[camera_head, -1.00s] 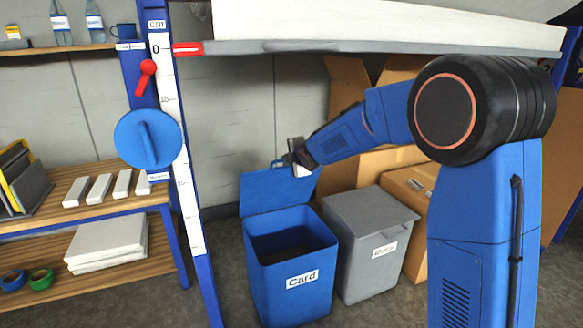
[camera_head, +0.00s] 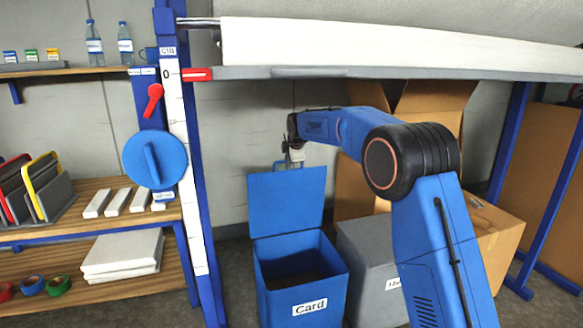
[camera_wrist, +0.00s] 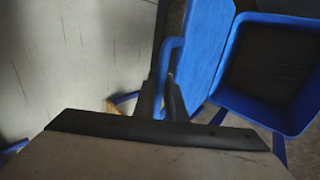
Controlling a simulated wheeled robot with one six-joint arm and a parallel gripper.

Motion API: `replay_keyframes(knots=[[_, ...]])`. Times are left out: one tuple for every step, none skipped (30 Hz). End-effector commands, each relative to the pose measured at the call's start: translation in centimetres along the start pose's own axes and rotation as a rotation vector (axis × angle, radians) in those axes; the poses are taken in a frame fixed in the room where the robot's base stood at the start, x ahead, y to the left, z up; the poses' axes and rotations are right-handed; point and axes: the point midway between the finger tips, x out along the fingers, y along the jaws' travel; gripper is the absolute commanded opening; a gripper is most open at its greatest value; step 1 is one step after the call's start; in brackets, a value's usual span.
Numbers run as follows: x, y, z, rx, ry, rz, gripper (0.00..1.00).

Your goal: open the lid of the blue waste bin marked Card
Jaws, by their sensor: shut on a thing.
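The blue bin (camera_head: 300,283) marked Card stands on the floor under the shelf. Its blue lid (camera_head: 286,202) is raised upright at the back edge, and the dark inside shows. My gripper (camera_head: 291,160) is at the top edge of the lid, shut on the lid's handle (camera_head: 287,166). In the wrist view the handle (camera_wrist: 168,62) is a blue loop that runs down to the dark fingers (camera_wrist: 163,98). The lid (camera_wrist: 206,45) and the open bin (camera_wrist: 270,70) lie to the right there. The fingertips are small and dark in the head view.
A grey bin (camera_head: 365,262) stands right beside the blue one, partly behind my arm. Cardboard boxes (camera_head: 497,240) stand behind and to the right. A blue post with a scale (camera_head: 185,170) stands at left. A long grey shelf (camera_head: 380,73) runs above my arm.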

Motion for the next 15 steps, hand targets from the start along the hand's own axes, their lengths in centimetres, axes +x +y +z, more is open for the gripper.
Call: replay_keyframes(knots=[[0.5,0.2,0.3,0.0,-0.003,-0.012,0.0],[0.6,0.4,0.3,0.0,-0.003,-0.017,0.0],[0.6,0.6,0.3,0.0,-0.003,-0.025,0.0],[0.7,0.7,0.3,0.0,-0.002,-0.03,0.0],[0.8,0.8,0.3,0.0,-0.002,-0.033,0.0],[0.9,0.9,0.3,0.0,-0.002,-0.039,0.0],[1.0,1.0,0.3,0.0,-0.002,-0.043,0.0],[1.0,1.0,0.2,0.0,-0.002,-0.045,0.0],[1.0,1.1,0.2,0.0,-0.001,-0.047,0.0],[1.0,1.2,0.2,0.0,-0.001,-0.048,0.0],[1.0,1.2,0.2,0.0,-0.001,-0.05,0.0],[1.1,1.2,0.2,0.0,-0.001,-0.052,0.0],[1.1,1.2,0.2,0.0,-0.001,-0.053,0.0],[1.1,1.2,0.2,0.0,-0.001,-0.053,0.0],[1.1,1.2,0.2,0.0,-0.001,-0.054,0.0]])
